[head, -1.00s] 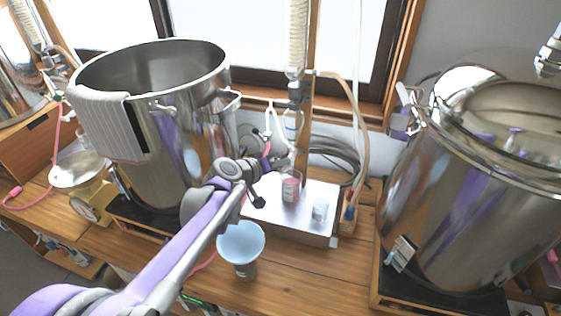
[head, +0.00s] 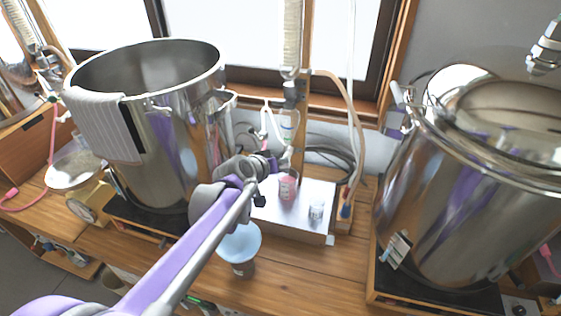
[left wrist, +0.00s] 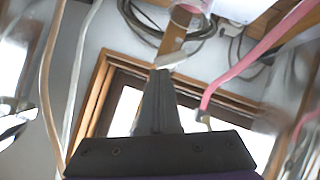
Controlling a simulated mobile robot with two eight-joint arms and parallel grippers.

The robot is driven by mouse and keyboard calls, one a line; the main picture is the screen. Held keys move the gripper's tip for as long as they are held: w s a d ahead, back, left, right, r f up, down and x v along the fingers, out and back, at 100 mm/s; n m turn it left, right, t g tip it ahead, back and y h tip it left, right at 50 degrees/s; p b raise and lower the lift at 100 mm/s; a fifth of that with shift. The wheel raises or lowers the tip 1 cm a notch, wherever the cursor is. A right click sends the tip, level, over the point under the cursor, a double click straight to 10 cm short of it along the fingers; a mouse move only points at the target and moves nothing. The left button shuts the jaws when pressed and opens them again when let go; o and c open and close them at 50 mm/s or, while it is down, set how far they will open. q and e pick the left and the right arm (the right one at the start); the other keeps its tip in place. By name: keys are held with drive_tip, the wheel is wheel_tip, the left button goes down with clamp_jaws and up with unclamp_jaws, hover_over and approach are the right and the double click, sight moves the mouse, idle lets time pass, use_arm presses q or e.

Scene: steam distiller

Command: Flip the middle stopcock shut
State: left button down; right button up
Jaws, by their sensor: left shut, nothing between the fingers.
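My left gripper (head: 272,164) is in front of the glass column's lower end, above the silver box. Its closed fingers (left wrist: 160,90) point up the left wrist view, with nothing between them. The tall glass column (head: 292,40) stands before the window, with a clamp and thin clear and bluish tubing (head: 288,125) below it. A pink hose (left wrist: 235,75) crosses the right of the left wrist view, beside the fingers. I cannot make out the middle stopcock or its handle angle; the parts near the gripper are small and partly hidden. My right gripper is not in view.
A big open steel pot (head: 170,165) stands left and a lidded steel vessel (head: 455,200) right. A tan hose (head: 350,100) hangs right of the column.

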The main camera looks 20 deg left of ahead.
use_arm(q)
drive_tip(key=shift+d+m+y, duration=0.4)
drive_tip(key=shift+m+y, duration=0.2)
drive_tip(key=shift+y, duration=0.2)
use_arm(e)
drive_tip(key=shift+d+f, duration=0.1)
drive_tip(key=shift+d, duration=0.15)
use_arm(q)
drive_tip(key=shift+d+f, duration=0.1)
drive_tip(key=shift+d, duration=0.15)
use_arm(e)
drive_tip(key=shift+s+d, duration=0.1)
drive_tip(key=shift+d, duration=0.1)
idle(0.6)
use_arm(q)
drive_tip(key=shift+r+p, duration=0.4)
drive_tip(key=shift+r, duration=0.4)
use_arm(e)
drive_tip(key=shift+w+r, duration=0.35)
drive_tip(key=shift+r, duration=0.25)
